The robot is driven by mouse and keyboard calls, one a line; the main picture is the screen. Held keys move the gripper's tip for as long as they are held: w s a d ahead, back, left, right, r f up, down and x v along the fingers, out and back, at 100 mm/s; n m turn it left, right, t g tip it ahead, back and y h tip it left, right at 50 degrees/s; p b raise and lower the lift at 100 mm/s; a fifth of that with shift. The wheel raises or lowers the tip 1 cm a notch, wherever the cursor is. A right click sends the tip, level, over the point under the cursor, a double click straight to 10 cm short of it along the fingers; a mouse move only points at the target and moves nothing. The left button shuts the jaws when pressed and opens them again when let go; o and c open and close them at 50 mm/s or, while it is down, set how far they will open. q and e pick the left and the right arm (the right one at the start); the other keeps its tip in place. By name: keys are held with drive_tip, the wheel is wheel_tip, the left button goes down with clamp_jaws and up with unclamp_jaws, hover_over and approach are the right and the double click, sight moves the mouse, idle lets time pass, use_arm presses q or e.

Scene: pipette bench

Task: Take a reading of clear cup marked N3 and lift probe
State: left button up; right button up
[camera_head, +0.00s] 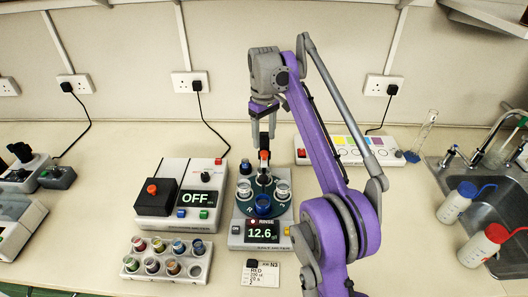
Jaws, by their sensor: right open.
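The salt meter (236,230) stands mid-bench, its display (263,233) reading 12.6 beside the word RINSE. On its dark turntable stand a clear cup (244,189) at left, another clear cup (282,189) at right and a blue cup (263,204) in front. I cannot read N3 on any cup. The probe (264,157), dark with an orange band, stands upright above the turntable; its lower end is hard to make out. My right gripper (264,122) is open, its fingers pointing down near the probe's top. My left gripper is not in view.
A card (263,274) marked N3 lies before the meter. Left are a device (170,170) reading OFF and a rack (167,268) of coloured cups. A white strip with coloured patches (350,152) lies behind my right arm. Bottles (482,246) stand by the sink at right.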

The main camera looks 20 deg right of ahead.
sight(264, 152)
wheel_tip(264, 152, down, 5)
drive_tip(key=shift+w+f+b, duration=0.1)
drive_tip(key=shift+b, duration=0.35)
clamp_jaws()
idle(1.2)
